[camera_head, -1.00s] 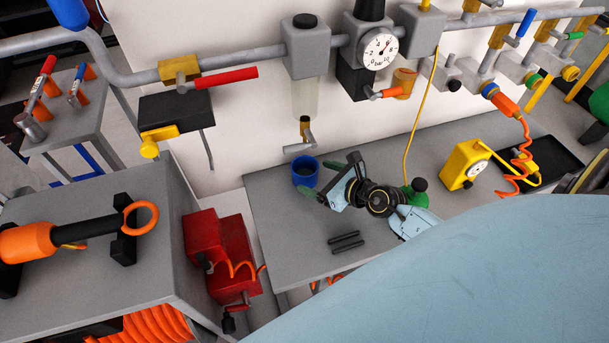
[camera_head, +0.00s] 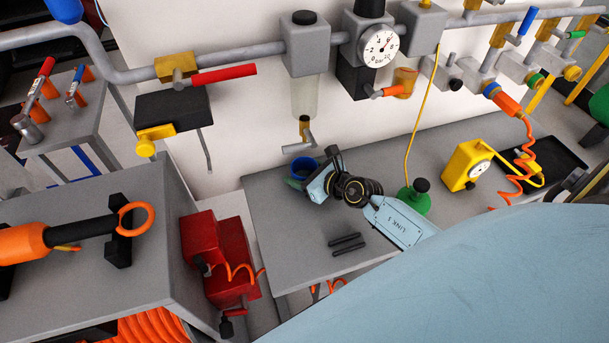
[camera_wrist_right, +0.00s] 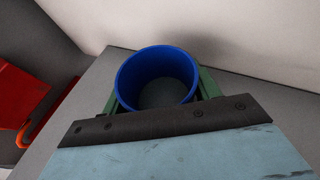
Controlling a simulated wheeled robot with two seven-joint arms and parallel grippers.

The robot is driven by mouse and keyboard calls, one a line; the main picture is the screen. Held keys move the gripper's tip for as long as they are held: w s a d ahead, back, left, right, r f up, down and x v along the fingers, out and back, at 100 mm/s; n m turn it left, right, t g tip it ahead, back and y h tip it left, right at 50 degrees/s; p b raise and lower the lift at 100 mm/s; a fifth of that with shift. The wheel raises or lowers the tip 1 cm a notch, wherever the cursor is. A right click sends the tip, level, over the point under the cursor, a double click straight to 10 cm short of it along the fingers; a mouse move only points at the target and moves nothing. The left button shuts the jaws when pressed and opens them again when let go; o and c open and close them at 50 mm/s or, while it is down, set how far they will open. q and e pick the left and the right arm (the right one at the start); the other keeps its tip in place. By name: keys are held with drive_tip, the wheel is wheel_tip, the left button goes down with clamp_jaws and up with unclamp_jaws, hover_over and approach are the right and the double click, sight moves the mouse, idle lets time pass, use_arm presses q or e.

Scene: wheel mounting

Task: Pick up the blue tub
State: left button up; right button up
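The blue tub (camera_head: 303,163) stands upright at the back left of the grey bench, partly hidden by my right gripper (camera_head: 301,180). In the right wrist view, the tub (camera_wrist_right: 158,58) is open at the top and looks empty inside. The green fingers of my right gripper (camera_wrist_right: 158,92) lie on either side of the tub, close to its wall. They look open around it; whether they touch it is hard to tell. My left gripper is not in view.
A green weight-like object (camera_head: 415,197) and a yellow gauge box (camera_head: 468,165) stand right of my arm. Two black bars (camera_head: 347,243) lie in front. A valve outlet (camera_head: 299,147) hangs just above the tub. The wall is close behind.

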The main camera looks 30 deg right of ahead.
drive_tip(key=c, duration=0.7)
drive_tip(key=shift+o, duration=0.2)
drive_tip(key=shift+r, duration=0.1)
